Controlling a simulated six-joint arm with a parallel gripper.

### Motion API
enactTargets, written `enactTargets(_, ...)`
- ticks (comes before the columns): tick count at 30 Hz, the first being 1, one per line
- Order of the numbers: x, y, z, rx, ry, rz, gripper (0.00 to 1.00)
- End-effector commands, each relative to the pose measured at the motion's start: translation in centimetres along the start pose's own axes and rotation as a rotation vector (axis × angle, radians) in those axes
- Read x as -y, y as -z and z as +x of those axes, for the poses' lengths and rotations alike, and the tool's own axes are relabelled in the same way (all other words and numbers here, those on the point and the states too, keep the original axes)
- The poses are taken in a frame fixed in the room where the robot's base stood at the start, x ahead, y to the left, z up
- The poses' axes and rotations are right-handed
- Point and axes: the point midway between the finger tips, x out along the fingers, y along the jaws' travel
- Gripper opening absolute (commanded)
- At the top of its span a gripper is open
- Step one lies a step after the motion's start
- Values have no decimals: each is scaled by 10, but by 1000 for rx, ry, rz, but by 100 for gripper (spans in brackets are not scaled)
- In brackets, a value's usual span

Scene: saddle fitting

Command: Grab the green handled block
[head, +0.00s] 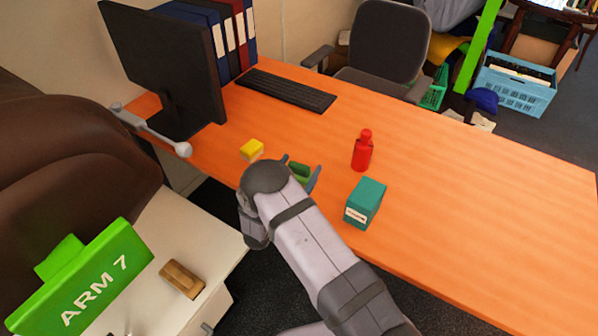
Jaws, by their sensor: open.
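A small dark-green block (300,173) stands on the orange desk, partly hidden by my arm; I cannot make out its handle clearly. My gripper (302,167) is open, with one fingertip at the block's left and the other at its right. The block appears between the fingers, but I cannot tell whether they touch it.
A yellow block (252,149) lies left of my gripper. A red bottle (362,152) and teal box (365,203) stand to the right. A monitor (165,65) and keyboard (285,90) are behind. The orange desk (480,190) is clear at right. A green "ARM 7" sign (85,285) is front left.

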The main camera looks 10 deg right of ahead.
Motion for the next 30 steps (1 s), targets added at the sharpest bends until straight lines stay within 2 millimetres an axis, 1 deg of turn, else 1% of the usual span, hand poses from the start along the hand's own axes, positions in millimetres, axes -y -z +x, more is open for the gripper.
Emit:
enactTargets(5,0,0,0,0,0,0,77)
enactTargets(8,0,0,0,0,0,0,55)
enactTargets(9,0,0,0,0,0,0,46)
enactTargets(11,0,0,0,0,0,0,31)
enactTargets(23,0,3,0,-2,0,2,31)
enactTargets(28,1,12,0,-2,0,3,31)
enactTargets(30,1,18,0,-2,0,4,31)
